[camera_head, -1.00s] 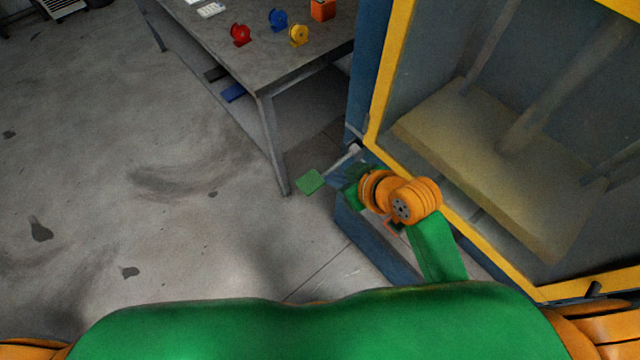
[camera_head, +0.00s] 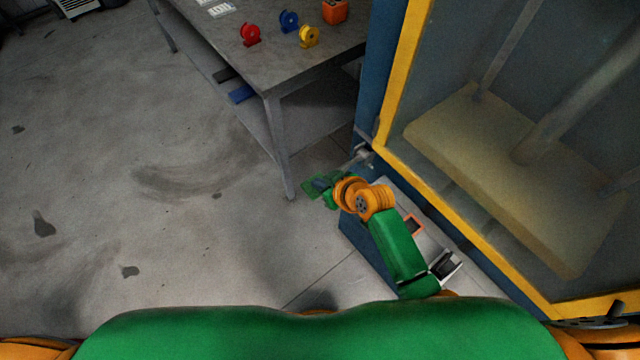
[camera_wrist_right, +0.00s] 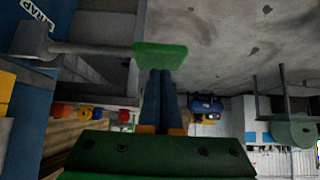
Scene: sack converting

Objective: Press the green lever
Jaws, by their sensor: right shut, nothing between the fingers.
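The green lever is a flat green plate (camera_head: 309,188) on a grey rod, low beside the yellow-framed machine. In the head view my right gripper (camera_head: 320,183) covers part of the plate. In the right wrist view the green plate (camera_wrist_right: 160,56) stands just beyond the fingertips of my right gripper (camera_wrist_right: 160,74), its rod running left to a grey mount. The blue fingers are shut together and empty. Tips and plate overlap in the picture; I cannot tell whether they touch. My left gripper is out of view.
The machine's yellow frame (camera_head: 399,78) and blue body stand close on the right. A grey table (camera_head: 262,62) at the upper middle holds red, blue and yellow reels and an orange box. The concrete floor (camera_head: 110,200) to the left is clear.

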